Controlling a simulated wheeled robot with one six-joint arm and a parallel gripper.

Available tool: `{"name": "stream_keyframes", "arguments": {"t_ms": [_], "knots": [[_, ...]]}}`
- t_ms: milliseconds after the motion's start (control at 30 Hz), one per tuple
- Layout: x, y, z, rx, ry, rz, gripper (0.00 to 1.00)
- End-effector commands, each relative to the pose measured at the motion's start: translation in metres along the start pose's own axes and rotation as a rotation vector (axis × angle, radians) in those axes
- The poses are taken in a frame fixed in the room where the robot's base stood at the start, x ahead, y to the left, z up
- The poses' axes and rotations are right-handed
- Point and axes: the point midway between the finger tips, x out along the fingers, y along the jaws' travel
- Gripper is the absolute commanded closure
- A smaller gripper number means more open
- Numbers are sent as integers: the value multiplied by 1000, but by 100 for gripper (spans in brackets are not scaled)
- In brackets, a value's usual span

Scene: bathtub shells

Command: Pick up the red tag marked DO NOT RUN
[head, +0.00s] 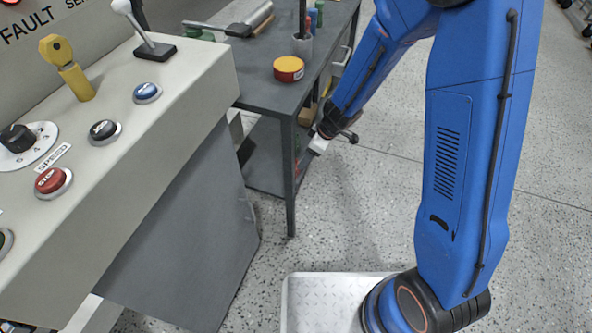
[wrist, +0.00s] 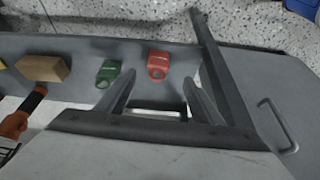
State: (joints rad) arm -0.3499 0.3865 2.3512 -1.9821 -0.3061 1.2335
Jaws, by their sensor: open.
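A red tag (wrist: 158,65) with a hole lies on the grey lower shelf (wrist: 75,50) in the wrist view. Its lettering is too small to read. A green tag (wrist: 107,73) of similar shape lies just left of it. My gripper (wrist: 159,78) is open, with nothing between its fingers. The red tag shows just beyond the gap between the fingertips, and the gripper looks apart from it. In the head view my gripper (head: 308,158) reaches in beside the workbench, low down, and the tag cannot be made out clearly there.
A dark bench leg (wrist: 210,65) stands close to the right finger. A brown block (wrist: 42,68) and an orange-and-black item (wrist: 18,122) lie to the left. The workbench top (head: 262,92) overhangs the shelf. A control console (head: 150,100) stands at left; open floor (head: 370,210) lies right.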

Motion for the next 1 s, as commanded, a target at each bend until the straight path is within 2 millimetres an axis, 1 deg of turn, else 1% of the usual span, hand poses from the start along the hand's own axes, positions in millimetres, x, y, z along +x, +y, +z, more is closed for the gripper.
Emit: {"name": "stream_keyframes", "arguments": {"t_ms": [100,500,633,867,1000], "knots": [[16,-1,0,1,-1,-2,39],[61,0,0,2,0,-1,39],[70,0,0,1,0,0,39],[78,1,0,0,0,0,39],[94,2,0,1,-1,-1,39]]}}
